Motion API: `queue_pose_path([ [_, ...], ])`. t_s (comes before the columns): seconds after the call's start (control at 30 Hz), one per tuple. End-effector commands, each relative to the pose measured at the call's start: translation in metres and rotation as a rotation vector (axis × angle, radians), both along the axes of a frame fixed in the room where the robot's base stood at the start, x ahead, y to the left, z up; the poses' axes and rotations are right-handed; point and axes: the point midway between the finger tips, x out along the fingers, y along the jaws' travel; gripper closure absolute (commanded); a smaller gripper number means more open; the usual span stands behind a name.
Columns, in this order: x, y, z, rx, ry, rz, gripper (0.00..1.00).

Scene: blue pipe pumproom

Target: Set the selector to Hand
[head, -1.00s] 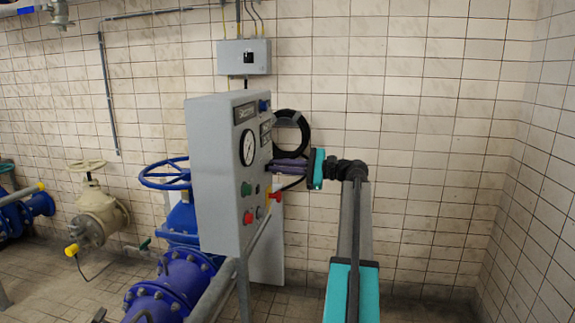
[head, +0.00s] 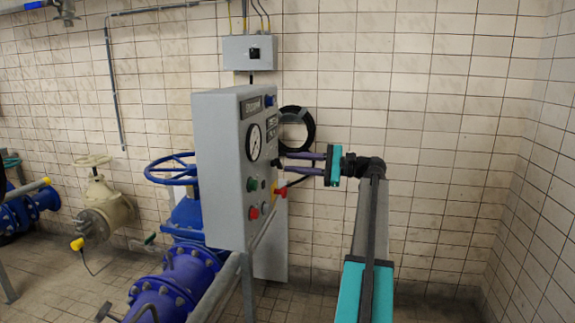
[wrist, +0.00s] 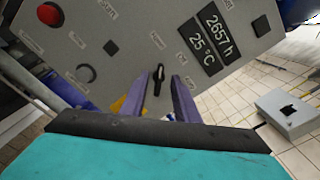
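The selector (wrist: 158,78) is a small black knob with a pale mark, on the grey control panel (head: 222,170). In the wrist view it stands between the tips of my gripper's two purple fingers (wrist: 163,78), closer to the left one. The fingers are apart with a gap around the knob; I cannot tell whether either touches it. In the head view my gripper (head: 284,163) reaches the panel's right-hand face from the right. The small lettering around the selector is too blurred to read, so its position is unclear.
The panel carries a round gauge (head: 254,142), a green button (head: 252,184), a red button (head: 254,212) and a red-and-yellow emergency stop (head: 280,191) just below my fingers. A display (wrist: 208,45) reads 2657 h and 25 °C. Blue pipework (head: 170,290) stands left.

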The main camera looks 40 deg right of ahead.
Motion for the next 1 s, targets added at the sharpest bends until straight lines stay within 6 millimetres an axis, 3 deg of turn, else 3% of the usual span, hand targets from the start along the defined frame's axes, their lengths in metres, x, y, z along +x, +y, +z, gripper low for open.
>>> queue_pose_path([
  [0.53, -0.072, -0.046, -0.001, 0.000, 0.000, -0.001, 0.72],
  [1.0, -0.084, -0.052, 0.000, 0.000, 0.001, 0.001, 0.72],
])
